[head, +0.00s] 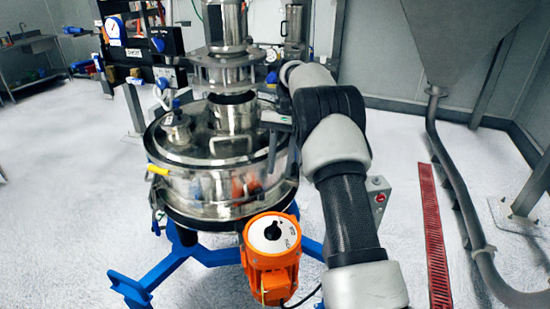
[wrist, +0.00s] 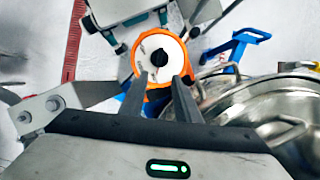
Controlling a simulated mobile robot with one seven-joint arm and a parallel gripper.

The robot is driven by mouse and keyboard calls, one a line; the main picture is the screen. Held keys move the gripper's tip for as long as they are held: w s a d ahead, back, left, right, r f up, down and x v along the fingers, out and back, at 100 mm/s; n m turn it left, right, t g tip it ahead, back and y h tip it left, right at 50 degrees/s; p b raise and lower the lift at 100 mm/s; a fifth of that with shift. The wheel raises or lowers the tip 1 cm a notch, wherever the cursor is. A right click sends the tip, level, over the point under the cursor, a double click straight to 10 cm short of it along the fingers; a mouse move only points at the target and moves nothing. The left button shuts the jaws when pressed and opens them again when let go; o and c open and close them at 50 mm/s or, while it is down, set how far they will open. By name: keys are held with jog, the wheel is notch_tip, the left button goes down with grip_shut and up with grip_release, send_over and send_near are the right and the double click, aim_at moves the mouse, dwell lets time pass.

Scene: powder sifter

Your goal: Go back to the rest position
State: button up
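My gripper (wrist: 164,78) shows in the wrist view with two dark fingers apart and nothing held between them. Beyond the fingertips is the orange motor (wrist: 149,42) with a white cap and a black knob. In the head view my arm (head: 340,160) rises from the lower right and bends over the right side of the steel sifter (head: 190,185). My gripper is hard to make out there, at the sifter's right edge. The sifter's rounded steel lid also shows at the right of the wrist view (wrist: 270,100).
The orange motor (head: 270,262) stands at the sifter's front, above a blue stand (head: 165,270). A steel column (head: 226,70) rises above the sifter. A gauge panel (head: 140,50) is at the left. A hopper (head: 455,35) and a pipe (head: 462,200) are at the right. White floor lies open at left.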

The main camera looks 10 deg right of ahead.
jog(key=s+a+r+n+t+h+p, duration=0.1)
jog(key=s+r+t, duration=0.1)
jog(key=s+r, duration=0.6)
jog(key=s+a+r+n+t, duration=0.2)
jog(key=s+r, duration=0.3)
jog(key=r, duration=0.5)
jog(key=s+f+n+t, duration=0.1)
jog(key=s+t, duration=0.1)
jog(key=s, duration=0.7)
jog(key=s+f+n+t+h+p, duration=0.1)
jog(key=s+n+t, duration=0.1)
jog(key=s, duration=0.8)
jog(key=shift+s+a+f+t, duration=0.25)
jog(key=shift+s+a+t, duration=0.05)
jog(key=shift+t, duration=0.4)
jog(key=shift+d, duration=0.1)
